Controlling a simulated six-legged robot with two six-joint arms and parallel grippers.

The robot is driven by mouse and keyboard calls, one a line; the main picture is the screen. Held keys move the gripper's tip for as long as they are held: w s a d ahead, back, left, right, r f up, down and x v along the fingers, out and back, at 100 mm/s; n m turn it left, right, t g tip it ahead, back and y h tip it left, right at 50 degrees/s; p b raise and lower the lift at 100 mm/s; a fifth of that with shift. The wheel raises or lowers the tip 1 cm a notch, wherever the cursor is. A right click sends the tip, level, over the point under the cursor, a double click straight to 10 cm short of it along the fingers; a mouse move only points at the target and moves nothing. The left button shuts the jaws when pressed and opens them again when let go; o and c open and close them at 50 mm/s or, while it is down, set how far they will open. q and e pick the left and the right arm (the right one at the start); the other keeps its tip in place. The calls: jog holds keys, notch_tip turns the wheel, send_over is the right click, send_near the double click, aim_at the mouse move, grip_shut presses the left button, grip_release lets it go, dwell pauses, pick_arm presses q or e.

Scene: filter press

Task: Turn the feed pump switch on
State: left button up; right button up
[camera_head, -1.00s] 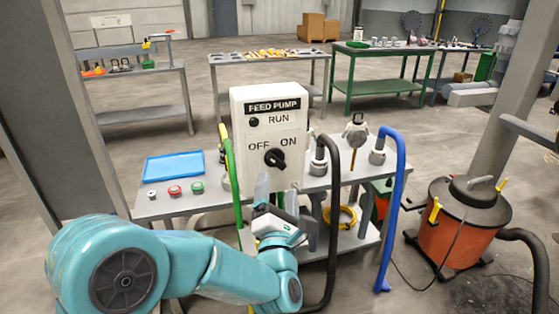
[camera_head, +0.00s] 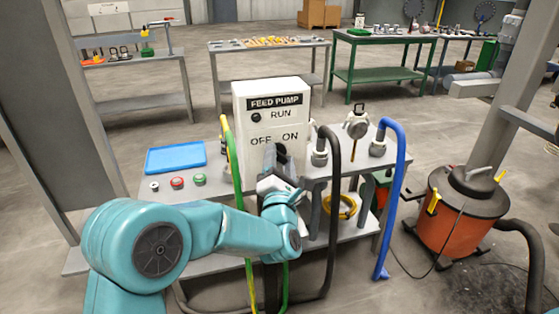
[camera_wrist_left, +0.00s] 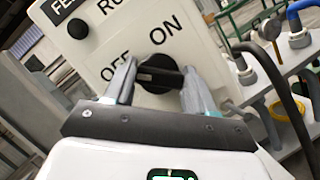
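The white feed pump box (camera_head: 244,118) stands on the grey bench, with OFF and ON lettering on its front. Its black rotary switch (camera_wrist_left: 152,73) shows below the lettering in the wrist view, its grip bar lying roughly level across that picture. The round RUN lamp (camera_head: 256,116) is dark; it also shows in the wrist view (camera_wrist_left: 78,29). My left gripper (camera_wrist_left: 159,84) is open, one finger on each side of the switch. I cannot tell whether either finger touches it. In the head view my left gripper (camera_head: 277,163) covers most of the switch. My right gripper is out of view.
A green hose (camera_head: 235,165), a black hose (camera_head: 334,215) and a blue hose (camera_head: 395,190) hang at the bench front. A blue tray (camera_head: 175,157) and several push buttons lie at left. An orange vacuum (camera_head: 455,215) stands at right.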

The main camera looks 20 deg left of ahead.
pick_arm(q)
jog(key=shift+f+m+h+b, duration=0.1)
jog(key=shift+m+h+b, duration=0.5)
jog(key=shift+m+b, duration=0.5)
jog(key=shift+m+g+h+b, duration=0.35)
jog(key=shift+m+b, duration=0.2)
jog(key=shift+m, duration=0.35)
jog(key=shift+m+g, duration=0.25)
jog(key=shift+m, duration=0.75)
jog(key=m, duration=0.1)
jog(key=m+g+h, duration=0.1)
jog(key=shift+r+m, duration=0.35)
jog(key=shift+m, duration=0.05)
jog(key=shift+m+p, duration=0.4)
jog(key=shift+p, duration=0.15)
jog(key=m+g+p, duration=0.1)
jog(key=m+p, duration=0.2)
jog(key=p, duration=0.1)
jog(key=m+g+p, duration=0.2)
jog(key=m+p, duration=0.1)
jog(key=p, duration=0.2)
jog(key=shift+r+y, duration=0.2)
jog(key=shift+y, duration=0.05)
jog(key=shift+f+m+g+p, duration=0.2)
jog(key=shift+m+g+p, duration=0.4)
jog(key=shift+p, duration=0.7)
